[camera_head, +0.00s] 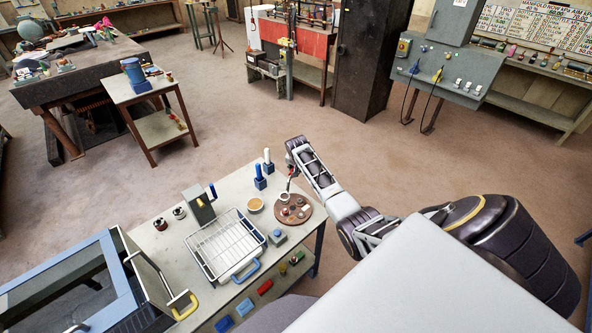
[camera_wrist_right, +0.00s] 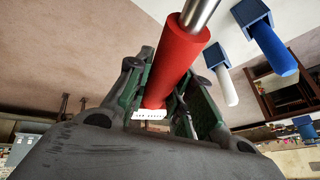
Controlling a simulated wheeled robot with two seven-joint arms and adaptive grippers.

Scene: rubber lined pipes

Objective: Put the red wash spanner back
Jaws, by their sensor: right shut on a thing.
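The red wash spanner has a red handle (camera_wrist_right: 178,65) and a silver shaft (camera_wrist_right: 199,12). My right gripper (camera_head: 291,158) is shut around the red handle, also seen in the right wrist view (camera_wrist_right: 166,88). In the head view the spanner's shaft (camera_head: 288,184) hangs down over the round brown tray (camera_head: 283,222); I cannot tell whether it touches anything there. To its left, a white-handled tool (camera_head: 258,171) and a blue-handled tool (camera_head: 267,161) stand in blue holders. I cannot make out an empty holder for the red one. My left gripper is out of view.
An open blue-framed case (camera_head: 112,270) stands at left. Open floor lies beyond the table.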

